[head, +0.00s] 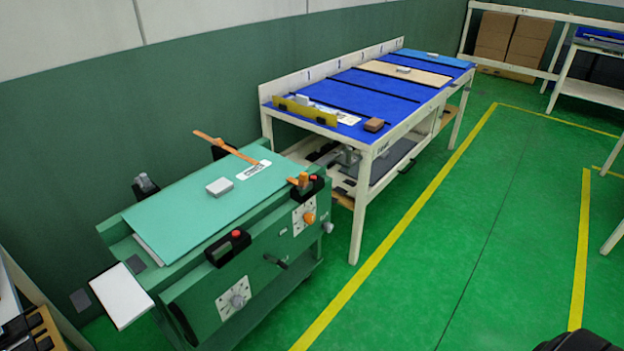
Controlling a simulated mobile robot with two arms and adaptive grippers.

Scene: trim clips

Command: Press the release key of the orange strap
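The orange strap (228,147) sticks out from the far side of a green bench-like machine (190,205), its free end raised at the upper left. A short orange piece (302,180) sits at a black buckle (310,188) on the near right edge, beside a red key (313,177). Whether this piece belongs to the same strap I cannot tell. A second black buckle (227,248) with a red key (236,233) sits on the near edge further left, with no strap seen in it. Neither of my grippers is in view.
A grey block (219,187) and a white label (254,170) lie on the machine's top. A white panel (122,296) juts from its left end. Dials and a lever are on its front. A blue-topped table (375,100) stands behind right. Green floor (480,230) is clear at right.

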